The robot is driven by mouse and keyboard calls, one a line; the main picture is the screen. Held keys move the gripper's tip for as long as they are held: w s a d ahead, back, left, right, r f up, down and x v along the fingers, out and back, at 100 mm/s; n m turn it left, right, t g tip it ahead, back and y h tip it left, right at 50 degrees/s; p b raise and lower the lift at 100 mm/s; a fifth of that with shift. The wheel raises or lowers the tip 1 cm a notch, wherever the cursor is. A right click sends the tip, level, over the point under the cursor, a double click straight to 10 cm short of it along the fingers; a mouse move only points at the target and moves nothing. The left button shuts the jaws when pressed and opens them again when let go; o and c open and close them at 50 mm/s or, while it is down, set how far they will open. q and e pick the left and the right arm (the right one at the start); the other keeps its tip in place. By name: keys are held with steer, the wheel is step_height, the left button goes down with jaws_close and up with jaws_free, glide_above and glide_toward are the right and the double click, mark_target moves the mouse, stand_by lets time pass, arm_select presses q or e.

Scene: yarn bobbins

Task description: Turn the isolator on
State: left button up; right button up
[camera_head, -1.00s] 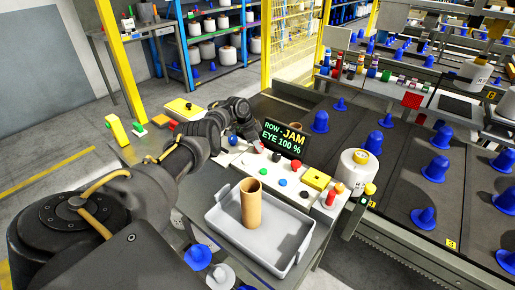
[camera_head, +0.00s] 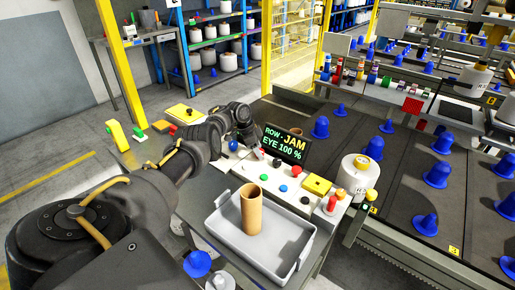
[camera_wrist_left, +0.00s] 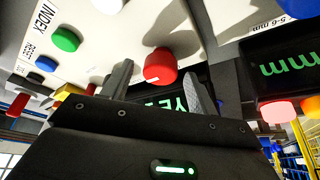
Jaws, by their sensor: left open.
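The control panel (camera_head: 306,188) is a pale sloped box with coloured buttons and knobs, below a dark display reading "ROW - JAM, EYE 100 %". My left gripper (camera_head: 259,153) is over its far left part, beside the display. In the left wrist view the open gripper (camera_wrist_left: 160,88) has its fingers on either side of a red knob (camera_wrist_left: 160,65). Whether they touch it is unclear. A green button (camera_wrist_left: 66,40) sits near the label "INDEX". No label reading isolator is legible, so I cannot tell which control it is. My right gripper is not in view.
A grey tray (camera_head: 222,228) with an upright cardboard tube (camera_head: 251,209) stands in front of the panel. A white bobbin (camera_head: 358,176) stands right of it. A conveyor with several blue cones (camera_head: 436,173) runs beyond. The floor at left is mostly clear.

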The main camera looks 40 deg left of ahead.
arm_select(q)
steer(key=p+v, duration=0.3)
steer(key=v, duration=0.7)
steer(key=shift+r, duration=0.4)
steer(key=shift+s+a, duration=0.1)
steer(key=shift+s, duration=0.05)
